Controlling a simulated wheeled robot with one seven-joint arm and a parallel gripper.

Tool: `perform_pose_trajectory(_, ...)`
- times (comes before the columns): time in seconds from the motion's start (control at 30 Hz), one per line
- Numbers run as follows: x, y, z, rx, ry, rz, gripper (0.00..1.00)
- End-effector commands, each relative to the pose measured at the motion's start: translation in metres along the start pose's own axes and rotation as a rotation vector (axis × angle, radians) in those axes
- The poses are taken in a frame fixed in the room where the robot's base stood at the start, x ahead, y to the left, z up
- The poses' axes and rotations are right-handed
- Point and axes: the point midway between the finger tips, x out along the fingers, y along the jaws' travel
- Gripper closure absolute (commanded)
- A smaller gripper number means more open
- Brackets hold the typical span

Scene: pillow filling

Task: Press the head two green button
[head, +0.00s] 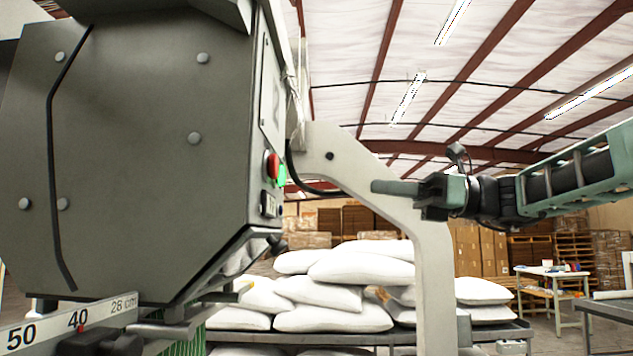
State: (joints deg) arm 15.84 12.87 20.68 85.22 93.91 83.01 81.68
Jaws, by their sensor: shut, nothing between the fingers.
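The grey filling head (150,150) fills the left of the head view. Its narrow right face is seen at a steep angle and carries a plate with what looks like a "2". Below the plate are a red button (272,166) and a green button (282,177) beside it, bright green. My gripper (376,187) is shut and empty. It points left toward the button face and is apart from it, to the right of the green button and slightly lower in the picture. My arm comes in from the right edge.
A pale curved machine frame (385,200) stands behind, between the filling head and my arm. White pillows (335,300) are piled on a rack below. A ruler scale (70,330) is at lower left. A white table (553,273) stands at the far right.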

Motion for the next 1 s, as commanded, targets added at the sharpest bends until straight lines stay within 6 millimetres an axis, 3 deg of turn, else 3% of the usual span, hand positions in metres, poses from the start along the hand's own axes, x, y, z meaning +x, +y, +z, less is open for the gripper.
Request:
perform_pose_trajectory(0.17, 0.018, 0.001, 0.002, 0.002, 0.0, 0.004, 1.0)
perform_pose_trajectory(0.7, 0.12, 0.001, 0.003, 0.002, 0.001, 0.002, 1.0)
perform_pose_trajectory(1.0, 0.139, 0.0, 0.0, 0.0, 0.0, 0.0, 1.0)
